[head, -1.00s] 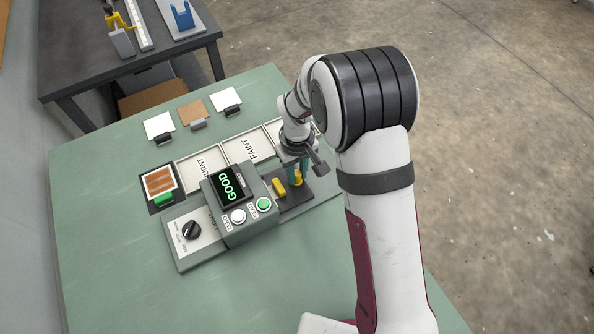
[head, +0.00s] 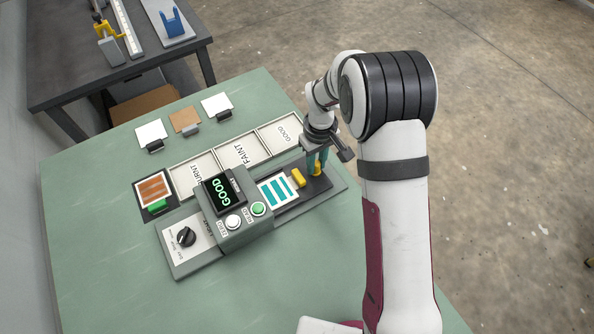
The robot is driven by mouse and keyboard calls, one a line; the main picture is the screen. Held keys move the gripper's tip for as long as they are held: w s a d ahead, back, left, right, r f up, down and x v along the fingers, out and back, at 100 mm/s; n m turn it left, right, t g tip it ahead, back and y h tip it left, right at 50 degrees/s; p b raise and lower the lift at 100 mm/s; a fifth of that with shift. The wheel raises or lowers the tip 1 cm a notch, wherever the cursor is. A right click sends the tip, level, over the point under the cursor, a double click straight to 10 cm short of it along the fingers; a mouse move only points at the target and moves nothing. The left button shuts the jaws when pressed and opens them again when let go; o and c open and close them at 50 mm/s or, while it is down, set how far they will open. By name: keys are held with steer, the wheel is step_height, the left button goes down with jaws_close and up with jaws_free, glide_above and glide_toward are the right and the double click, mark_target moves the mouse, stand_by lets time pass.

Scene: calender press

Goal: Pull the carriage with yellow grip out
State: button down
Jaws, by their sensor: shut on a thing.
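The calender press (head: 238,228) is a grey box with a lit display reading "GOOD" and two round buttons. The carriage is out on the right of the press, on a dark track (head: 290,201). A white card with teal stripes (head: 277,192) lies on it, with a yellow block (head: 299,177) at the card's right end. My gripper (head: 317,165) points down at the carriage's right end, shut on the yellow grip (head: 319,170). The fingers partly cover the grip.
Trays (head: 236,155) marked BURNT, FAINT and GOOD lie behind the press. A striped card with a green clip (head: 156,190) lies to the left. Three clipped cards (head: 184,121) lie further back. A dark knob (head: 186,237) is on the press's left. The front of the green table is clear.

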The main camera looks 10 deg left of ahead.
steer(key=shift+w+d, duration=0.95)
steer(key=c, duration=0.7)
jaws_free()
step_height(320, 180, up, 16)
